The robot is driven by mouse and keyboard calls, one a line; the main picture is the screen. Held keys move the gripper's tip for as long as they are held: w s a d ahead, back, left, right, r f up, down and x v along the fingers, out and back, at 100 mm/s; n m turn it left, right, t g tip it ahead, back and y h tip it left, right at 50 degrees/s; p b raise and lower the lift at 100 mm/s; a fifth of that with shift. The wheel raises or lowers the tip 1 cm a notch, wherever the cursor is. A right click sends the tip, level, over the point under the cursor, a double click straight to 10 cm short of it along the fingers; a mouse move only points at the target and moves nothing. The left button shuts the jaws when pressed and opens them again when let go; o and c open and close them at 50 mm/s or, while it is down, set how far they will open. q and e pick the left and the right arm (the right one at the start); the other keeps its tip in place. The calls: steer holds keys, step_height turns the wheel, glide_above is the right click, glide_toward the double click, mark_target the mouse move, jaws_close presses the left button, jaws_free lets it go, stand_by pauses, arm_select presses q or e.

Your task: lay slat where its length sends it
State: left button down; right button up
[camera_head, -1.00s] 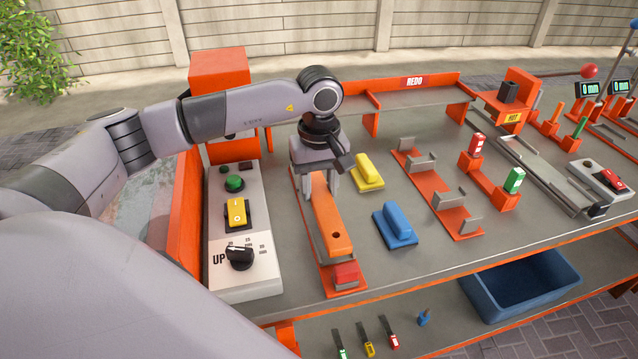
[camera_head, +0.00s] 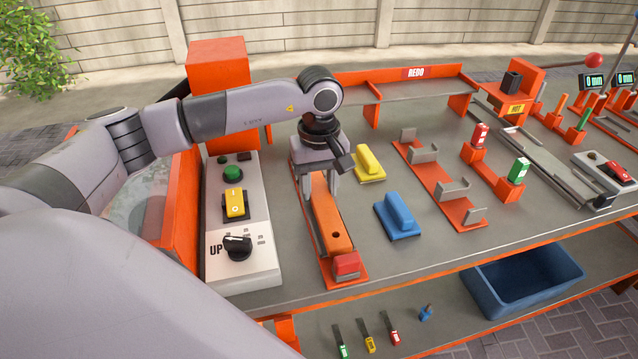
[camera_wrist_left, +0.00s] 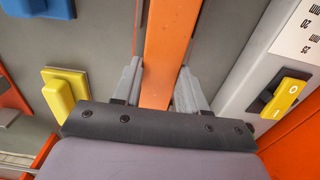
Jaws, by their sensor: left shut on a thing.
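In the left wrist view the slat (camera_wrist_left: 170,45) runs between the two grey fingers (camera_wrist_left: 158,85). Whether the slat touches the holder's bed is hard to tell. My right gripper is not in view.
A control panel (camera_head: 232,266) with a green button, yellow switch and knob stands left. Yellow (camera_head: 369,164) and blue (camera_head: 396,215) handled blocks sit to the right. Beyond are a bracketed red rack (camera_head: 425,172) and the REDO shelf (camera_head: 420,88). A blue bin (camera_head: 480,291) stands below.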

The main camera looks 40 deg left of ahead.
arm_select(q)
steer(key=shift+f+b, duration=0.3)
steer(key=shift+f, duration=0.1)
steer(key=c, duration=0.5)
jaws_free()
step_height(320, 180, up, 7)
steer(key=shift+r, duration=0.1)
steer(key=shift+s, duration=0.1)
